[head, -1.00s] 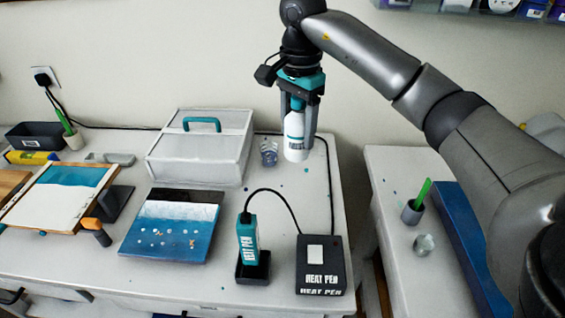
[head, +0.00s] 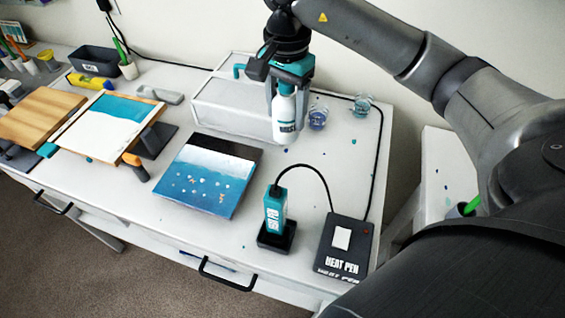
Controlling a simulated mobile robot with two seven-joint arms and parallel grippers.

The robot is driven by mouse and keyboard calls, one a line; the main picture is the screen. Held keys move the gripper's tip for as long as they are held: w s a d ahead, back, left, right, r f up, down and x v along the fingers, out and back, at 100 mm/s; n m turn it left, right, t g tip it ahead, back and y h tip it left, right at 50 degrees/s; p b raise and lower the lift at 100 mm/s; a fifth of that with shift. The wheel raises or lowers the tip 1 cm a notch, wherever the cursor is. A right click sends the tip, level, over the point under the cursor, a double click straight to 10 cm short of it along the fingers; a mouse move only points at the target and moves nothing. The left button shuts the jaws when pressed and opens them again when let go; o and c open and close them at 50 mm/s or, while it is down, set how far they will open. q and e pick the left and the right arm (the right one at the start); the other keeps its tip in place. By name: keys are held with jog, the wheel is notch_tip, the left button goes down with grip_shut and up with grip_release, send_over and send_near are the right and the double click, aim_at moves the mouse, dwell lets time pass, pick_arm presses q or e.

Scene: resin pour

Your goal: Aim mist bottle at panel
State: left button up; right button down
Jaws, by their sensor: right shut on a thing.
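My right gripper (head: 287,93) is shut on a white mist bottle (head: 285,122) with a teal neck and a dark label. It holds the bottle upright above the table, in front of the white case and up and to the right of the blue panel. The panel (head: 206,178), blue with a white band, a dark far edge and small pale and orange bits on it, lies flat on the table. A second blue-and-white panel (head: 118,115) lies tilted on a wooden frame to the left. Which panel is meant I cannot tell. My left gripper is not in view.
A heat pen (head: 274,209) stands in its dark holder, cabled to a black box (head: 341,249). A white case (head: 229,108) is behind the bottle. The table (head: 165,228) has bare room in front of the panel.

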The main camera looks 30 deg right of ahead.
aim_at(286, 123)
notch_tip(286, 123, down, 15)
jog(key=shift+f, duration=0.15)
dwell(0.4)
jog(key=shift+f+b, duration=0.15)
jog(key=shift+b, duration=0.15)
jog(key=shift+c, duration=0.6)
grip_release()
jog(key=shift+r, duration=0.2)
notch_tip(286, 123, up, 12)
jog(key=shift+f, duration=0.1)
